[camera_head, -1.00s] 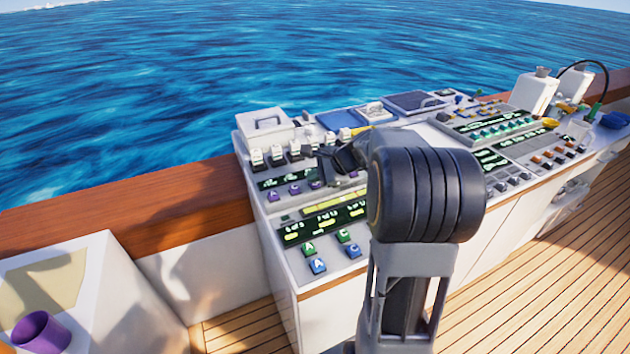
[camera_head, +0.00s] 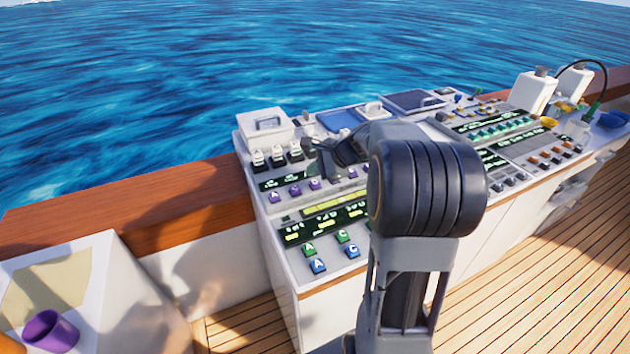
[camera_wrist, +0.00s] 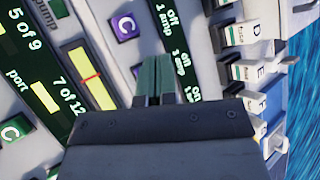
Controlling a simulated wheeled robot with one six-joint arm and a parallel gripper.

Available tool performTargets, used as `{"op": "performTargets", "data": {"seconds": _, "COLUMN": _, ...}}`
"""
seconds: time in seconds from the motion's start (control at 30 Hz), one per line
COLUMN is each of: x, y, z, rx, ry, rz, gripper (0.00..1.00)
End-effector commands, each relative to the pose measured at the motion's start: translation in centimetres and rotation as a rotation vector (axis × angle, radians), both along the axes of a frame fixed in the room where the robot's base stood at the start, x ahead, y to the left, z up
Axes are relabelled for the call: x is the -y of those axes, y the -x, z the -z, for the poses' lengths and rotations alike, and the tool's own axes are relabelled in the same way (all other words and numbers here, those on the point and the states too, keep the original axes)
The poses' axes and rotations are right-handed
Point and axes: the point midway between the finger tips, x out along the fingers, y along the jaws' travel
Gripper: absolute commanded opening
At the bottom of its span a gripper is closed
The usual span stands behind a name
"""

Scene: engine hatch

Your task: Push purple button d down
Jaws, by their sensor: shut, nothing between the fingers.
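A row of purple buttons (camera_head: 294,190) runs along the near left part of the console, below the small dark displays. In the wrist view the purple button C (camera_wrist: 124,27) shows at the upper left of my fingers. I cannot make out purple button d; my gripper covers the panel beside C in the wrist view. My gripper (camera_wrist: 155,62) is shut and empty, fingertips together over the panel close to the "Off 1 amp" displays. In the head view it (camera_head: 318,160) hangs over the console near the purple row and the toggle switches. Whether it touches the panel is unclear.
White toggle switches (camera_wrist: 240,33) stand close to the right of my fingers. Green and blue buttons (camera_head: 318,266) sit at the console's near edge. A purple cup (camera_head: 50,331) stands on a white surface at lower left. White bottles (camera_head: 533,90) stand far right.

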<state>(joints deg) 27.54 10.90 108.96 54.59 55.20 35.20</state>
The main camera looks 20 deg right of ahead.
Motion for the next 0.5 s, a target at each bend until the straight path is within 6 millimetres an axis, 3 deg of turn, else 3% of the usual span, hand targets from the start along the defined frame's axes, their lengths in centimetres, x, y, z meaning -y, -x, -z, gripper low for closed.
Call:
{"op": "performTargets", "data": {"seconds": 0.3, "x": 0.0, "y": 0.0, "z": -3.5, "rx": 0.001, "ry": 0.000, "rz": 0.000, "gripper": 0.00}}
{"op": "performTargets", "data": {"seconds": 0.5, "x": 0.0, "y": 0.0, "z": -4.5, "rx": 0.000, "ry": 0.000, "rz": 0.000, "gripper": 0.00}}
